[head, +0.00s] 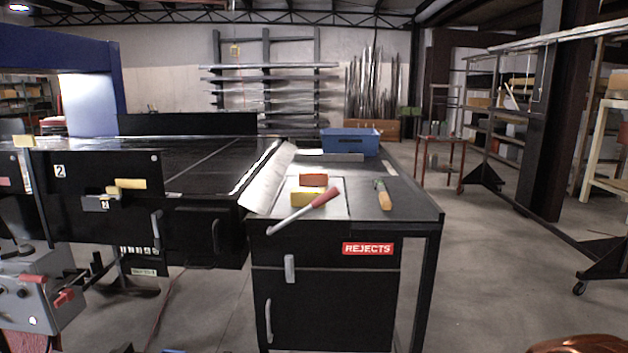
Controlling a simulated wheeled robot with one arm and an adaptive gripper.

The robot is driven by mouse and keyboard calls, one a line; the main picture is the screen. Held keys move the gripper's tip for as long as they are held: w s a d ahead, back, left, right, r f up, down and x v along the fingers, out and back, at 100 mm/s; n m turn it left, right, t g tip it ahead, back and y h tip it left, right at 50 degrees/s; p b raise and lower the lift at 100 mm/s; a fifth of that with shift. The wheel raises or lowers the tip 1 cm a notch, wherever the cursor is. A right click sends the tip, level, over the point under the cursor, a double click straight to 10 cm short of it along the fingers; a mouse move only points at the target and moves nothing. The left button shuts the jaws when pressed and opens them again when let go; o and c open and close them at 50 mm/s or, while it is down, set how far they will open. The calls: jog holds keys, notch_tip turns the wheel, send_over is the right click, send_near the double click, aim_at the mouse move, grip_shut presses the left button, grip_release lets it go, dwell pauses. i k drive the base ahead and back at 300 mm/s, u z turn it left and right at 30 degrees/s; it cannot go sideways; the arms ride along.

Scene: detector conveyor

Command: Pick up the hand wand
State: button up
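Two long tools lie on the dark bench top. One is a grey rod with a red grip (325,197), lying slantwise at the front left, its grey tip reaching the front edge. The other is a shorter tool with an orange-tan handle and a dark greenish end (384,196), to the right. I cannot tell for sure which is the hand wand; the long rod with the red grip looks most like one.
An orange-red block (313,180) and a yellow block (304,198) sit behind the red-grip rod. A blue bin (350,141) stands farther back. The cabinet has a red REJECTS label (368,248). A dark conveyor (205,160) adjoins at left.

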aim_at(379, 186)
jog(key=z, duration=0.85)
jog(key=i, duration=2.55)
jog(key=u, duration=3.3)
